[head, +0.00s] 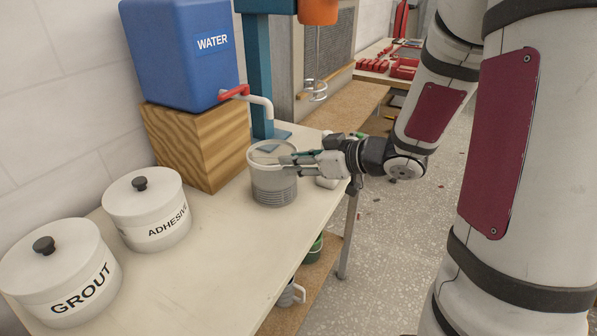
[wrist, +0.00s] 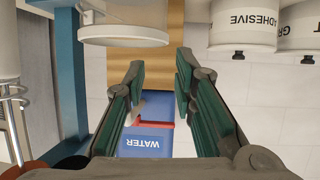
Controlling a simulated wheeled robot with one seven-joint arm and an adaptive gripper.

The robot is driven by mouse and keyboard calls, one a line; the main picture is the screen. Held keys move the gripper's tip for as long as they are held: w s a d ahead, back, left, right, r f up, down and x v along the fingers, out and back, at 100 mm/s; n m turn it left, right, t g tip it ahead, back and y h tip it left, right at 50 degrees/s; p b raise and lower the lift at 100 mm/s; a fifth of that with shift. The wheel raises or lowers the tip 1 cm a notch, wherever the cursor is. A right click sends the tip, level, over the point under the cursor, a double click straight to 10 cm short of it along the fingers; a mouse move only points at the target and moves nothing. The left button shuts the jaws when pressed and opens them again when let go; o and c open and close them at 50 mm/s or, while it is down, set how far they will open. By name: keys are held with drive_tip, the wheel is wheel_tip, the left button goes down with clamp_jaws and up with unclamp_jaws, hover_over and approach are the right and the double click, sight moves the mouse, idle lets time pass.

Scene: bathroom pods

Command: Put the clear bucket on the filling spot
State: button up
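The clear bucket (head: 273,188), greyish with a pale rim and ribbed lower side, stands upright on the table in the head view. Its rim and side also show in the wrist view (wrist: 124,27), top left, past the left fingertip. My gripper (head: 285,160) is at the bucket's right side near the rim, its fingers overlapping it in the picture. In the wrist view my gripper (wrist: 157,68) is open with nothing between the fingers; whether it touches the bucket I cannot tell. No marked filling spot is visible. The white spout (head: 262,103) of the water tank is above and behind the bucket.
The blue water tank (head: 185,55) sits on a wooden block (head: 205,145), with a blue post (head: 260,75) beside it. Adhesive (head: 147,210) and grout (head: 60,275) pots stand at left. The table (head: 225,255) is clear in front of the bucket.

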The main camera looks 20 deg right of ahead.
drive_tip(key=d+r+m+h, duration=0.2)
drive_tip(key=d+r+h, duration=0.3)
drive_tip(key=h, duration=0.2)
drive_tip(key=s+r+m+g+h, duration=0.2)
drive_tip(key=s+r+m+h, duration=0.1)
drive_tip(key=s, duration=0.5)
drive_tip(key=s+a+g+y, duration=0.1)
drive_tip(key=s+a+g, duration=0.1)
drive_tip(key=s, duration=0.5)
drive_tip(key=s+a+f+m+g+y, duration=0.1)
drive_tip(key=s+a+g, duration=0.1)
drive_tip(key=s+a, duration=0.3)
drive_tip(key=s+a+g+y, duration=0.1)
drive_tip(key=s+a+g, duration=0.1)
drive_tip(key=s, duration=0.7)
drive_tip(key=shift+a+f, duration=0.2)
drive_tip(key=shift+a, duration=0.6)
drive_tip(key=shift+t, duration=0.4)
wheel_tip(320, 180, up, 5)
drive_tip(key=p, duration=0.4)
